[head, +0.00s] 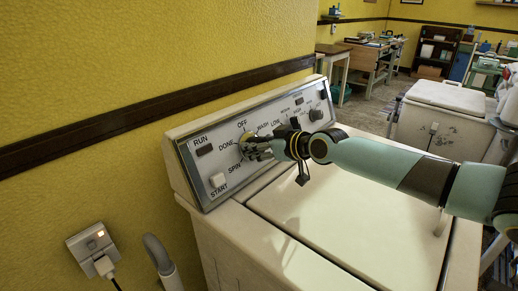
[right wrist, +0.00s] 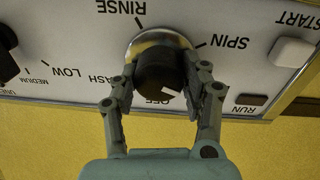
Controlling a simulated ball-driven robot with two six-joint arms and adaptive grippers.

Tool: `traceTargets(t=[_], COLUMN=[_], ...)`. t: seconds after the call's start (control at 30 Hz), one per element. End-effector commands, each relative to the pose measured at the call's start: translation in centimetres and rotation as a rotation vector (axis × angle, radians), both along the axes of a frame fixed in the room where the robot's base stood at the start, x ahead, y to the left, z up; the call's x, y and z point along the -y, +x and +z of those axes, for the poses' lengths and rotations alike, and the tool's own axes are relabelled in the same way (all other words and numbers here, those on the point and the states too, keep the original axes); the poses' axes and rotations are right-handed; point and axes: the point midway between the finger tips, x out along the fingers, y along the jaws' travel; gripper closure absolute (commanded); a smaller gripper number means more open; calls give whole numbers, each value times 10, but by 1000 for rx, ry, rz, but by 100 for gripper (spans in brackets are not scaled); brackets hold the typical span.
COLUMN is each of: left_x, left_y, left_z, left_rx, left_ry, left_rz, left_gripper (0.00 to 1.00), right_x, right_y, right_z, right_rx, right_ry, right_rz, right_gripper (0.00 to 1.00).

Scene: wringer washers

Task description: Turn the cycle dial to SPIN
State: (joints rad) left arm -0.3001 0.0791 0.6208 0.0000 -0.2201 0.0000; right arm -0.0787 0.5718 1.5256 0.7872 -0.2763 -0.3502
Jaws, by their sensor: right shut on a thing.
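The cycle dial (right wrist: 155,66) is a black knob on a shiny metal ring, on the washer's white control panel (head: 215,172). In the upside-down right wrist view, SPIN is printed right of the dial, RINSE above and OFF below. A white mark on the knob slants toward the lower right, between OFF and the right finger, away from SPIN. My right gripper (right wrist: 162,82) is shut on the knob, one finger on each side. In the head view the right gripper (head: 259,148) covers most of the dial. My left gripper is not in view.
The panel also has a START button (head: 217,180), a RUN light (head: 204,150) and a smaller dark knob (head: 316,114) to the right. The washer lid (head: 345,215) is closed below my right arm. A yellow wall stands behind, with a plugged outlet (head: 91,245) at left.

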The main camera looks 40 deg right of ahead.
Motion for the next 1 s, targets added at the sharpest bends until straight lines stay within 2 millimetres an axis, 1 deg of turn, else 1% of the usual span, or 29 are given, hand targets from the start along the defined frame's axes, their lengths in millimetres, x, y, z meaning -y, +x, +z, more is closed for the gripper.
traceTargets(t=[0.03,0.6,0.8,1.0], left_x=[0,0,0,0], left_y=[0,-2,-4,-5], left_z=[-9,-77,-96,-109], left_rx=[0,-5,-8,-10], left_ry=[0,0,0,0], left_rz=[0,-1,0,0], left_gripper=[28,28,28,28], right_x=[0,-1,-1,-1], right_y=[1,1,1,0], right_z=[-3,-5,-4,-3], right_rx=[6,48,59,68], right_ry=[-32,-512,-656,-759], right_rz=[14,210,268,311], right_gripper=[86,86,86,86])
